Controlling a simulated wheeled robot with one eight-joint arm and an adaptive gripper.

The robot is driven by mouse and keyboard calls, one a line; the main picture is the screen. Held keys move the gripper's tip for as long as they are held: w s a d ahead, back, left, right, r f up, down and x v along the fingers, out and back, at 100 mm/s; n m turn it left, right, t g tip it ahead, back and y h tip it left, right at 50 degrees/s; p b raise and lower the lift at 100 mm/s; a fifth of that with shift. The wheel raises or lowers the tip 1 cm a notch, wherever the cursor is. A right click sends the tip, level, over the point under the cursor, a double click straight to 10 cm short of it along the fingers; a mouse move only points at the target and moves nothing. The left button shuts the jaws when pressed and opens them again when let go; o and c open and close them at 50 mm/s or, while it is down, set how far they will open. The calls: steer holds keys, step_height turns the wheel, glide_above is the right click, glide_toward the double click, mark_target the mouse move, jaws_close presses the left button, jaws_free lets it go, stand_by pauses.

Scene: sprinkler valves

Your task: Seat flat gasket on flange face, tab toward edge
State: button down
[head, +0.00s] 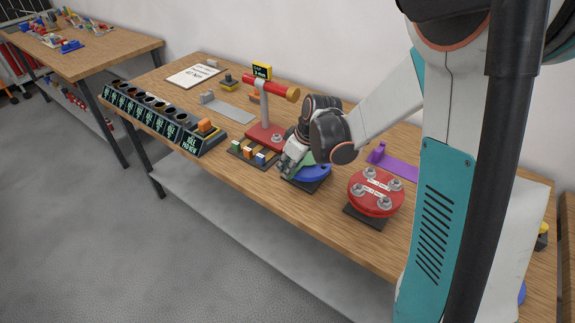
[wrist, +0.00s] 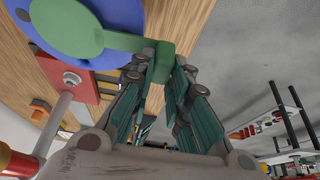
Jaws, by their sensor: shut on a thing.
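The green gasket (head: 306,158) is at the blue flange (head: 318,174), which sits on a dark base near the table's front edge. The gasket's green tab (wrist: 160,46) reaches past the flange rim. My gripper (wrist: 168,62) is shut on this tab, one finger on each side. In the head view my gripper (head: 288,164) is at the flange's left side. My wrist hides part of the gasket, and I cannot tell whether it lies flat on the face.
A red flange (head: 376,192) with several bolts stands to the right. A red base with a post and red-capped arm (head: 272,90) stands behind left, with small coloured blocks (head: 248,153) in front. A row of dark bins (head: 150,113) lines the left edge. A purple bracket (head: 395,162) lies behind.

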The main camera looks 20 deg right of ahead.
steer(key=shift+f+b, duration=0.4)
steer(key=shift+f, duration=0.15)
steer(key=c, duration=1.4)
jaws_free()
steer(key=shift+c, duration=0.2)
steer(key=p+v, duration=0.5)
steer(key=v, duration=0.3)
steer(key=shift+r, duration=0.1)
